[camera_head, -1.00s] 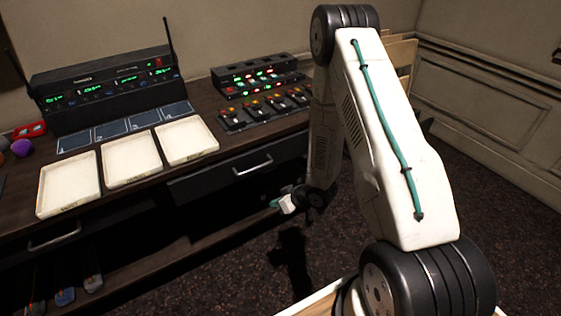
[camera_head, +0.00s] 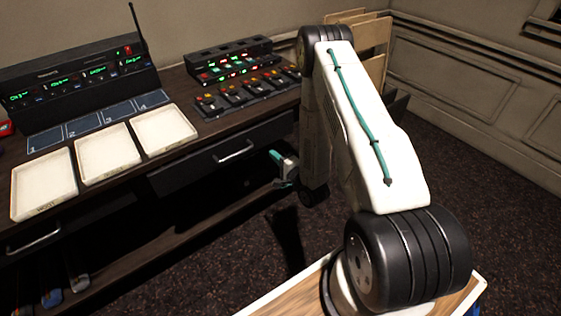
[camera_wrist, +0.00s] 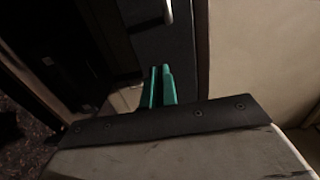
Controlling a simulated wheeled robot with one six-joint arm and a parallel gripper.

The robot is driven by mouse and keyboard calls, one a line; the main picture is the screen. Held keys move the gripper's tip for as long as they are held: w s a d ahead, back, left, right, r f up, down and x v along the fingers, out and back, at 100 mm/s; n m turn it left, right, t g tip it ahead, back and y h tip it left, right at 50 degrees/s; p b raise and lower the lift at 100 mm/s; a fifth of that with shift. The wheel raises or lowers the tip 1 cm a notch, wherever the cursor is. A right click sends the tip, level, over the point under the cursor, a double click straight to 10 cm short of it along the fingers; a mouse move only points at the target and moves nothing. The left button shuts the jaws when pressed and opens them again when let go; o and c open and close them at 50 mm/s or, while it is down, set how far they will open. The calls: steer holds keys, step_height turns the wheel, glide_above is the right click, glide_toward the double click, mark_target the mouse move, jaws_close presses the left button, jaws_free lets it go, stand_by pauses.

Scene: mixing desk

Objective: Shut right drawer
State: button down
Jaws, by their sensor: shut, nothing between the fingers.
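The right drawer (camera_head: 205,165) is a dark front with a silver bar handle (camera_head: 233,151), under the desk top. It stands out somewhat from the desk's front; how far is hard to tell. My gripper (camera_head: 275,156) is beside the drawer's right part, just right of the handle. In the wrist view the teal fingers (camera_wrist: 161,86) are together and empty, pointing at the dark drawer front (camera_wrist: 165,55), with the handle (camera_wrist: 168,12) at the top edge. Whether the fingertips touch the front cannot be told.
Three white trays (camera_head: 103,138) sit on the desk top (camera_head: 188,92) near its front edge, with a radio receiver (camera_head: 75,90) and a button panel (camera_head: 240,92) behind. Another drawer handle (camera_head: 33,239) is at lower left. A low shelf (camera_head: 150,243) runs below. Carpet lies clear in front.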

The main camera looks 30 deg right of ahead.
mark_target(258, 140)
steer(key=w, duration=0.8)
steer(key=shift+w+a, duration=0.2)
steer(key=shift+a, duration=0.15)
steer(key=w, duration=0.3)
steer(key=shift+w+a, duration=0.15)
steer(key=shift+w, duration=0.25)
steer(key=shift+w+r, duration=0.15)
steer(key=shift+w, duration=0.35)
